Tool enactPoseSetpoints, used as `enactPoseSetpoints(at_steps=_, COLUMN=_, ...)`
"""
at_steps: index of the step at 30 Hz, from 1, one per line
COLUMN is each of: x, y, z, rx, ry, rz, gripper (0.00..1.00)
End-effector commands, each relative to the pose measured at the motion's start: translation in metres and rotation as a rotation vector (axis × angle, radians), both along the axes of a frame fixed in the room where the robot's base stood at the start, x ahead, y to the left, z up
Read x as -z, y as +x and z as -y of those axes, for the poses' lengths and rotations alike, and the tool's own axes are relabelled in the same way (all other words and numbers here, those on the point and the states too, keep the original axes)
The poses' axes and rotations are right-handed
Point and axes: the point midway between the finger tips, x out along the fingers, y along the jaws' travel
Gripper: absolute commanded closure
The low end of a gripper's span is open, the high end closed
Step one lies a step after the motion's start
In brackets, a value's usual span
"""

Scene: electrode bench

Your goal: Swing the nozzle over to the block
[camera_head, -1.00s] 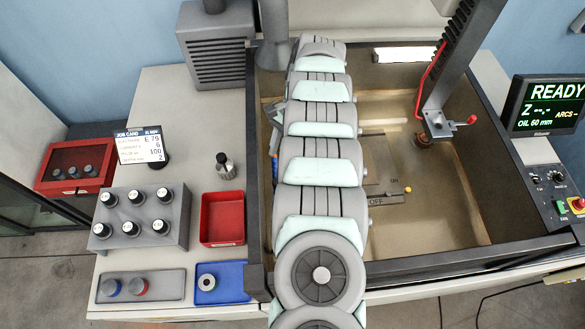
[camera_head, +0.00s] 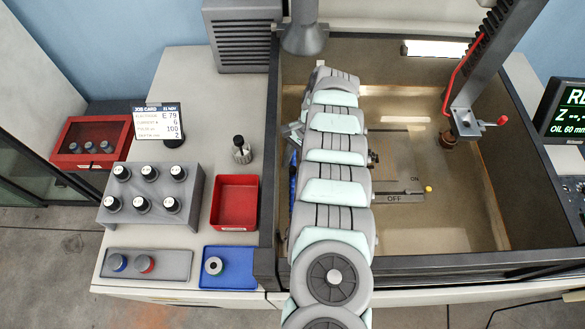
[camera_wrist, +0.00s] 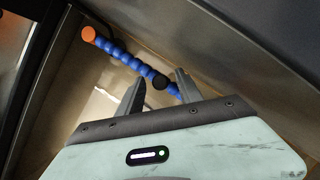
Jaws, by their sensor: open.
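The nozzle is a blue segmented hose (camera_wrist: 124,56) with an orange tip (camera_wrist: 88,34), running diagonally across the upper part of the wrist view. I cannot make out the block for certain.
The tank (camera_head: 420,262) has dark raised walls around my arm. A hanging tool head (camera_head: 465,122) with a red handle stands at the tank's right, above a brown piece (camera_head: 447,138). An ON/OFF lever (camera_head: 428,189) is right of my arm. The tank floor at front right is clear.

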Motion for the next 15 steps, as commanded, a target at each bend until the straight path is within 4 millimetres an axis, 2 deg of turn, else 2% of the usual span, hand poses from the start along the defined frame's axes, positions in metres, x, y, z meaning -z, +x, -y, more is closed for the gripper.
enactPoseSetpoints(at_steps=6, x=-0.0003, y=0.0001, z=0.0001, rx=0.000, ry=0.000, rz=0.000, gripper=0.57)
enactPoseSetpoints(at_steps=15, x=-0.0003, y=0.0001, z=0.0002, rx=0.000, ry=0.000, rz=0.000, gripper=0.82)
